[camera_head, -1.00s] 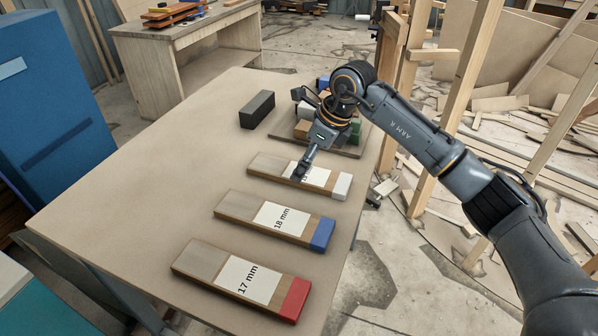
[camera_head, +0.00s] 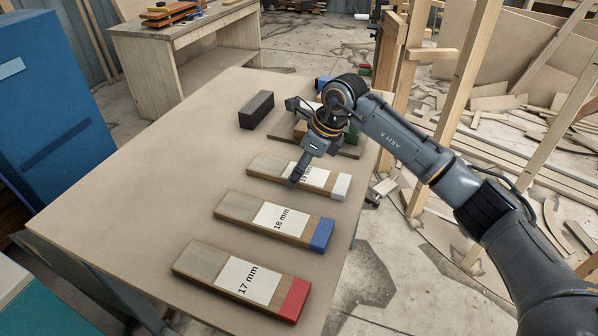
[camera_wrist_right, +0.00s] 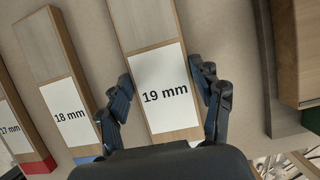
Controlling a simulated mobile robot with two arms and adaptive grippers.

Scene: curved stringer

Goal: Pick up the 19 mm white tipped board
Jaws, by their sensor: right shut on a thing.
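The 19 mm board lies flat on the table, with its white tip (camera_head: 341,187) at the right end and bare wood (camera_head: 266,164) at the left. My right gripper (camera_head: 302,170) is over its middle, partly covering the label; the far finger is hidden. In the right wrist view, the right gripper's fingers (camera_wrist_right: 166,95) stand on either side of the board's label (camera_wrist_right: 165,90), shut on it. My left gripper is in neither view.
The blue-tipped 18 mm board (camera_head: 275,218) and red-tipped 17 mm board (camera_head: 242,278) lie nearer on the table (camera_head: 150,190). A black block (camera_head: 257,109) and a tray (camera_head: 347,150) of blocks are behind. The table's left side is clear.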

